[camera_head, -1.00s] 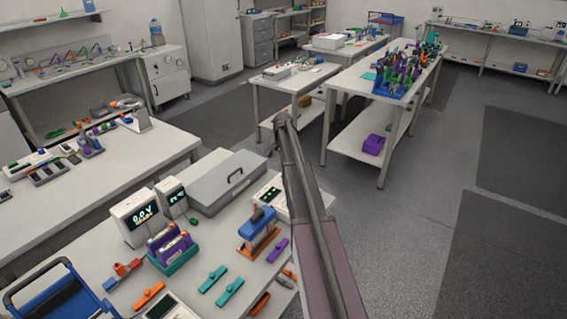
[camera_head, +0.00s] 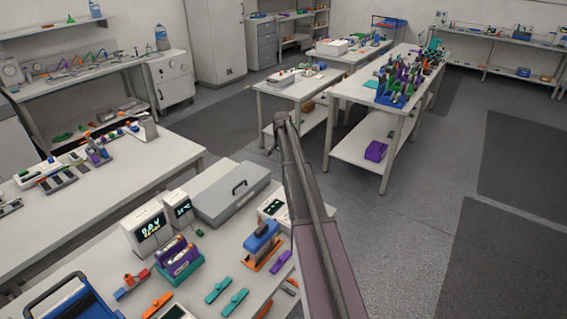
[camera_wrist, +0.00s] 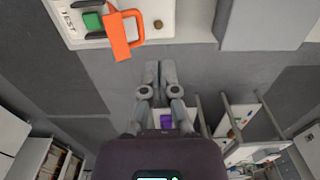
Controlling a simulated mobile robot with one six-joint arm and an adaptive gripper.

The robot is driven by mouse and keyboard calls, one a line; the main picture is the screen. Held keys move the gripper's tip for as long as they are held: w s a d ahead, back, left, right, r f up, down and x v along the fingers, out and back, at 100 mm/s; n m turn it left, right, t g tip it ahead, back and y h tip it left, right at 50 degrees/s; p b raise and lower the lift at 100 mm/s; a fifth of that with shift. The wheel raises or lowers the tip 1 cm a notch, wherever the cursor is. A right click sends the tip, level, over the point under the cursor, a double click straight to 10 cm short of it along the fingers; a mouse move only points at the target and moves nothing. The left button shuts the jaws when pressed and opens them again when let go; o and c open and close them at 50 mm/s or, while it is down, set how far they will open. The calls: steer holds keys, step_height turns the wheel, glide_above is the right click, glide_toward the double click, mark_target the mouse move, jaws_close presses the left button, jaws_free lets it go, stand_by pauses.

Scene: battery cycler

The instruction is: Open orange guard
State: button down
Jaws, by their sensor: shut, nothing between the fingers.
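The orange guard (camera_wrist: 122,36) is in the wrist view, at the upper left, a flat orange piece with a square loop. It reaches past the edge of a white panel marked TEST (camera_wrist: 72,34). A green square button (camera_wrist: 92,21) shows uncovered beside it, to the left. My gripper (camera_wrist: 159,66) is shut and empty, below and right of the guard in the picture, with a visible gap between them. In the head view my arm extends over the floor and my fingertips are too small to tell apart. I cannot pick out the guard there.
The near bench holds a grey case (camera_head: 232,195), a blue and orange device (camera_head: 262,244), purple blocks in a green holder (camera_head: 179,261) and loose coloured clips. A table with a blue rack (camera_head: 390,98) stands beyond. The floor (camera_head: 430,200) at right is clear.

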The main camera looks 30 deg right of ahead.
step_height(320, 180, up, 7)
steer(key=w+p, duration=0.2)
steer(key=p, duration=0.4)
steer(key=shift+a, duration=0.45)
steer(key=shift+f, duration=0.1)
steer(key=shift+s, duration=0.1)
steer(key=s+a+f+n+b, duration=0.4)
steer(key=s+a, duration=0.5)
steer(key=s, duration=0.2)
steer(key=s+a+f+n+b, duration=0.4)
steer(key=s+a, duration=0.6)
steer(key=s, duration=0.2)
steer(key=s+a+f+n+b, duration=0.4)
steer(key=s+a+f, duration=0.1)
steer(key=s+a, duration=0.5)
steer(key=shift+s+n+b, duration=0.3)
steer(key=shift+s+b, duration=0.1)
steer(key=shift+s, duration=0.65)
